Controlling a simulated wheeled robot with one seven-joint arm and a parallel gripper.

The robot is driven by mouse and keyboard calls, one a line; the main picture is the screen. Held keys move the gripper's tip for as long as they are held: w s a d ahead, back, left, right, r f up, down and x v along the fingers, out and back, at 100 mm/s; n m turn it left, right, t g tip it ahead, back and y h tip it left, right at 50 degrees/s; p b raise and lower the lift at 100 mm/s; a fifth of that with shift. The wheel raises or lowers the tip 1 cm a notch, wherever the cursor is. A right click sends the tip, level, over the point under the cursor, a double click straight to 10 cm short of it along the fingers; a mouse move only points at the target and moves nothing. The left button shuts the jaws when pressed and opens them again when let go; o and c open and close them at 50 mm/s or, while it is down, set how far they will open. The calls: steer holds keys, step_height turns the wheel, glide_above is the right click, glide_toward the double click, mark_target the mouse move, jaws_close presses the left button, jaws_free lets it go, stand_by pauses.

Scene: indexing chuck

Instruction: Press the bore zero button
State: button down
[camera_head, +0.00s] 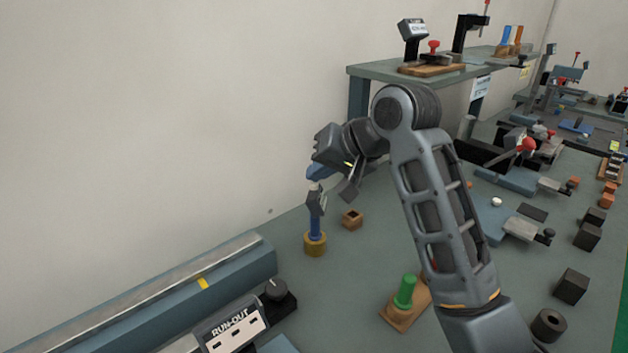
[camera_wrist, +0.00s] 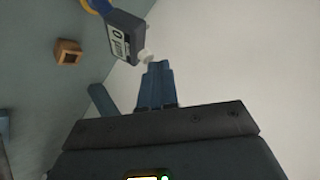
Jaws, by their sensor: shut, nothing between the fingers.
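A small dark gauge head (camera_head: 316,203) sits on a blue post over a round brass-coloured base (camera_head: 315,243). In the wrist view the gauge head (camera_wrist: 124,36) shows a white label with dark marks, partly legible. A pale round button (camera_wrist: 146,56) sticks out of its end, towards my fingertips. My gripper (camera_head: 318,172) is shut and empty, its blue fingers pointing down over the gauge head. In the wrist view the closed fingertips (camera_wrist: 158,68) are right beside the button. I cannot tell whether they touch it.
A wooden block with a hole (camera_head: 352,219) stands just right of the post. A RUN-OUT box (camera_head: 233,326) and a long blue rail (camera_head: 170,298) lie at front left. A green peg (camera_head: 405,291) stands on a wooden base under my arm. The white wall is close behind.

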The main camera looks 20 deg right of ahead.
mark_target(318, 193)
steer(key=shift+r+p, duration=0.85)
steer(key=shift+p, duration=0.05)
steer(key=shift+r, duration=0.1)
step_height(318, 193, up, 3)
steer(key=p, duration=0.3)
steer(key=shift+r, duration=0.85)
